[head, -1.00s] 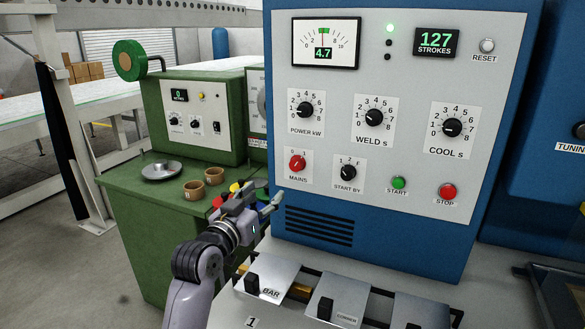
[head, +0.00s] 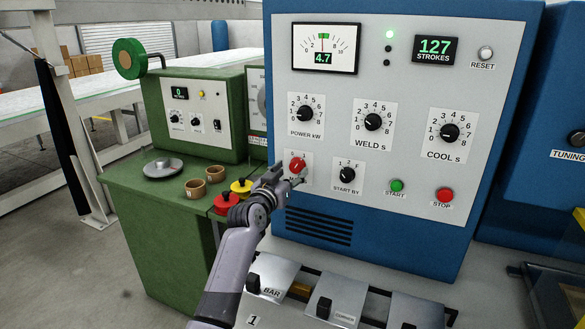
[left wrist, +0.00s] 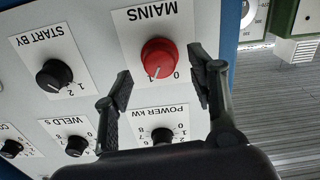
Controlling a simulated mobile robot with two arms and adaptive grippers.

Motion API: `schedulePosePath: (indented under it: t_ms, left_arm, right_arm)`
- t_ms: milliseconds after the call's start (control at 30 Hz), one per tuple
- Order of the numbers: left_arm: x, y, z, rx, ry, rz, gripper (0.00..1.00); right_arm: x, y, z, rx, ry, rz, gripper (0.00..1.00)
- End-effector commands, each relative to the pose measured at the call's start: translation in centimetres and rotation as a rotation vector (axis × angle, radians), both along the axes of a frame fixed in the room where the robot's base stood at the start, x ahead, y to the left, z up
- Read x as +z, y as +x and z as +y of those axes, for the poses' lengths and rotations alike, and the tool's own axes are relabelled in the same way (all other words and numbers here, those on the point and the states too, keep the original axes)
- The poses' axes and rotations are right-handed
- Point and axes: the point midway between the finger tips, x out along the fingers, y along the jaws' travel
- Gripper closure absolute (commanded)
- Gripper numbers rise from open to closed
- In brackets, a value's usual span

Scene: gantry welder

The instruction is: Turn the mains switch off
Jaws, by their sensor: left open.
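The mains switch is a red round knob (head: 297,164) at the lower left of the grey panel on the blue welder cabinet. My left gripper (head: 289,178) is just in front of it in the head view and hides part of its label. In the left wrist view, which is upside down, the red knob (left wrist: 159,56) lies between the two open fingers (left wrist: 162,84), slightly beyond their tips. I cannot tell whether the fingers touch it. Its white mark points towards the 1 side. My right gripper is not in view.
The START BY knob (head: 347,175) is close to the right of the mains switch; the power knob (head: 305,113) is above. Green start (head: 397,186) and red stop (head: 445,195) buttons are further right. A green bench (head: 150,210) with cups stands left. Metal trays (head: 337,301) lie below.

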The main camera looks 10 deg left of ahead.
Motion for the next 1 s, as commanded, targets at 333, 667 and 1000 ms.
schedulePosePath:
  t_ms: [333,667,1000]
  left_arm:
    - [0.0,1.9,-0.3,0.001,0.000,0.000,0.47]
    - [0.0,2.0,-0.3,0.001,0.000,0.000,0.52]
    - [0.0,2.0,-0.3,0.001,0.000,0.000,0.74]
  right_arm:
    - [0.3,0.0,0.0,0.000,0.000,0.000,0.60]
    - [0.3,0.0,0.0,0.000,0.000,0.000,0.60]
    - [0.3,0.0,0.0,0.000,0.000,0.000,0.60]
